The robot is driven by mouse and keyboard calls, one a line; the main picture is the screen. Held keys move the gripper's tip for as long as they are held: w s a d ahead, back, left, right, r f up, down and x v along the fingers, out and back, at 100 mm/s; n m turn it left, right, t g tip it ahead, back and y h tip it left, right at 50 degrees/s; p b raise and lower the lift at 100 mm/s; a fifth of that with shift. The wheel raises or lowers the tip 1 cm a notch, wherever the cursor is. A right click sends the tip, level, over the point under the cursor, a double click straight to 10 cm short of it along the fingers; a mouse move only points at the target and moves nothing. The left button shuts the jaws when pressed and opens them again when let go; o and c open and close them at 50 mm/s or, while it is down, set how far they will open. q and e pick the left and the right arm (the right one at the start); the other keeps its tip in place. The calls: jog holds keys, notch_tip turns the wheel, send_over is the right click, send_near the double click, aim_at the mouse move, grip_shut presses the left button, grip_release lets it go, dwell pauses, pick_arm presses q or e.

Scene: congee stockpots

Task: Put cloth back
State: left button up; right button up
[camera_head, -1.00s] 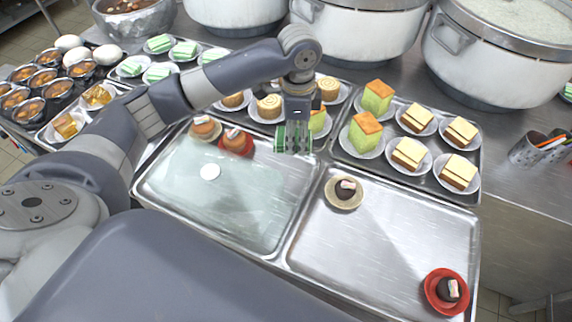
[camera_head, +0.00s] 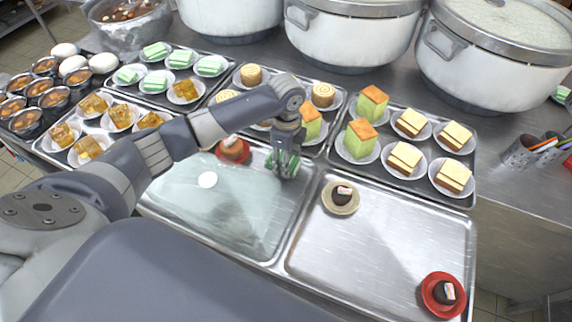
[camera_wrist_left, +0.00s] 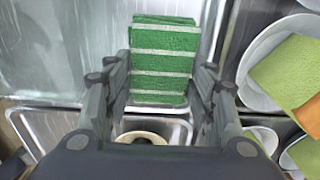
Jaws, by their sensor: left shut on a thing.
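The folded green cloth with pale stripes (camera_wrist_left: 163,62) is between the fingers of my left gripper (camera_head: 284,168). In the head view only green bits of the cloth show behind and beside the fingers. My left gripper (camera_wrist_left: 160,78) is shut on it, over the right back part of the wet-looking left front tray (camera_head: 165,213). I cannot tell whether the cloth touches the tray. My right gripper is not in view.
The right front tray (camera_head: 375,245) holds two small dark cakes. Plated cakes (camera_head: 362,140) crowd the back trays. Large pots (camera_head: 355,45) stand behind.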

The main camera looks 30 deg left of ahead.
pick_arm(q)
notch_tip(320, 180, down, 3)
jog(key=shift+f, duration=0.25)
jog(key=shift+f, duration=0.2)
jog(key=o, duration=0.9)
jog(key=shift+o, duration=0.2)
notch_tip(320, 180, up, 12)
jog(key=shift+r+b, duration=0.25)
jog(key=shift+b, duration=0.25)
